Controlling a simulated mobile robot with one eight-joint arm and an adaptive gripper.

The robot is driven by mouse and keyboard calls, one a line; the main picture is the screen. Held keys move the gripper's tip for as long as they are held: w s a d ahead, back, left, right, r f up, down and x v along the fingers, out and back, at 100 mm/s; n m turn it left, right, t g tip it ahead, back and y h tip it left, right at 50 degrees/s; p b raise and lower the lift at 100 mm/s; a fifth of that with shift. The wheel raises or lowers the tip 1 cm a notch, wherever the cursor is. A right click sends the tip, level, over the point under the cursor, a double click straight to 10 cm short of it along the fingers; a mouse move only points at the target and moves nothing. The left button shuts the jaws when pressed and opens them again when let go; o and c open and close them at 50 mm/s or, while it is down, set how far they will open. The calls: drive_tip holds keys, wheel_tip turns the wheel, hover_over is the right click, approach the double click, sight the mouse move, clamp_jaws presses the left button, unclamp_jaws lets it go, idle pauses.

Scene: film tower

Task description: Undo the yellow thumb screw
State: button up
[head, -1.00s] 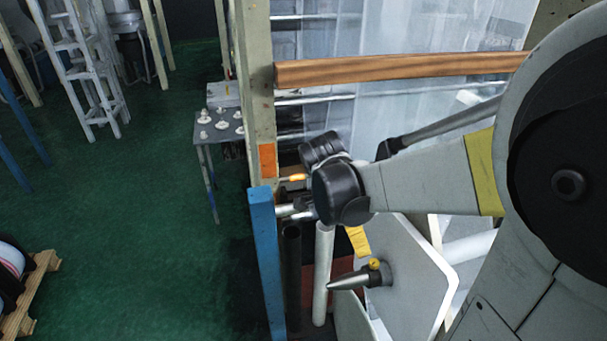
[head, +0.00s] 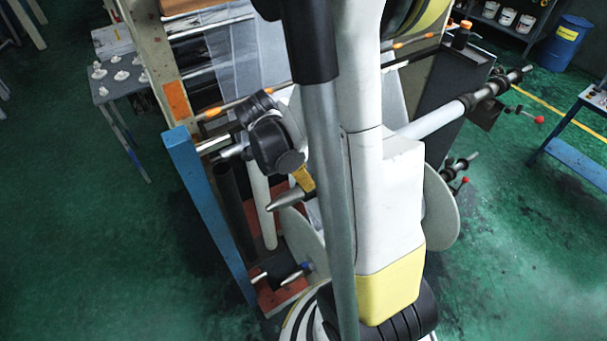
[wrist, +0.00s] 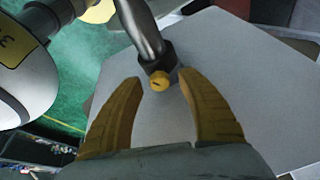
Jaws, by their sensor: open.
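The yellow thumb screw (wrist: 158,78) sits on a dark collar (wrist: 152,55) around a metal shaft, in front of a pale flat plate (wrist: 210,50) in the wrist view. My gripper (wrist: 160,88) is open, with one yellow finger on each side of the screw and visible gaps between. I cannot tell how near the fingertips are in depth. In the head view part of my gripper (head: 304,179) shows just above a pointed metal cone (head: 288,201). The screw cannot be made out there; my arm covers much of that area.
A blue post (head: 205,205) stands left of my gripper, with dark and pale rollers beside it. A long roller shaft (head: 435,120) reaches out to the right. Open green floor (head: 80,240) lies at the left.

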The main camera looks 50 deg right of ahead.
clamp_jaws()
drive_tip(key=shift+n, duration=0.3)
drive_tip(key=n+b, duration=0.1)
drive_tip(key=n+t+b, duration=0.1)
drive_tip(key=n, duration=0.1)
drive_tip(key=shift+s+t+h, duration=0.15)
drive_tip(key=shift+t+h, duration=0.15)
drive_tip(key=shift+n+t+b, duration=0.45)
drive_tip(key=shift+n+t, duration=0.25)
drive_tip(key=shift+n, duration=1.3)
